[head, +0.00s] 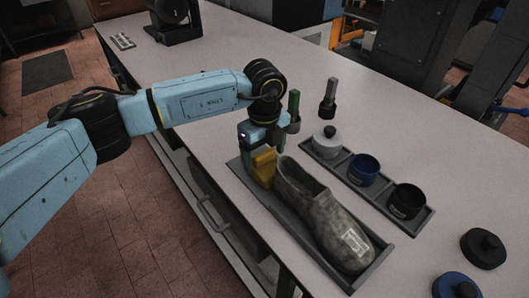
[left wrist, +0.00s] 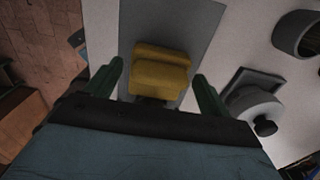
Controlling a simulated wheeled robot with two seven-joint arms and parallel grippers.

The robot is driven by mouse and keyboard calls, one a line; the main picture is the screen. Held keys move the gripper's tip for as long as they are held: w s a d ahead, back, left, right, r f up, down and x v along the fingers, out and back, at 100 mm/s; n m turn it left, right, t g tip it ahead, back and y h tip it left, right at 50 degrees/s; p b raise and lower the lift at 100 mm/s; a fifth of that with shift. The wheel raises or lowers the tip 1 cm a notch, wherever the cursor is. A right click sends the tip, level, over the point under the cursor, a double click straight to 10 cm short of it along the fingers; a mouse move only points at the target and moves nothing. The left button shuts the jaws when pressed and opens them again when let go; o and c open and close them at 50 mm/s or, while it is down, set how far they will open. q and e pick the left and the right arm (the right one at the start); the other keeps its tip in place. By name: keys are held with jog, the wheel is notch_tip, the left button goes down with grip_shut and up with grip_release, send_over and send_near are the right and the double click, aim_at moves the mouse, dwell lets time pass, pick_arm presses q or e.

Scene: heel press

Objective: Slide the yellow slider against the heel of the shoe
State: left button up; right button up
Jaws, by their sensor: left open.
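The yellow slider (head: 263,168) sits in the grey tray (head: 371,280) at the heel end of a grey-green shoe (head: 322,212). In the head view the slider looks close to the heel; I cannot tell whether they touch. My left gripper (head: 267,140) is above the slider, pointing down. In the left wrist view the slider (left wrist: 161,72) lies between the two green fingers of my left gripper (left wrist: 158,82), with a gap on each side. The gripper is open. The shoe is not seen in the wrist view. My right gripper is not in view.
A grey rack (head: 423,222) right of the tray holds a white lidded pot (head: 327,143), a blue cup (head: 363,170) and a black cup (head: 406,201). A brush-like tool (head: 328,100) stands behind it. Round lids (head: 483,248) lie at the right front.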

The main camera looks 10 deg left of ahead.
aim_at(265, 153)
pick_arm(q)
notch_tip(265, 153, up, 13)
jog(key=shift+b, duration=0.35)
jog(key=shift+d+r, duration=0.1)
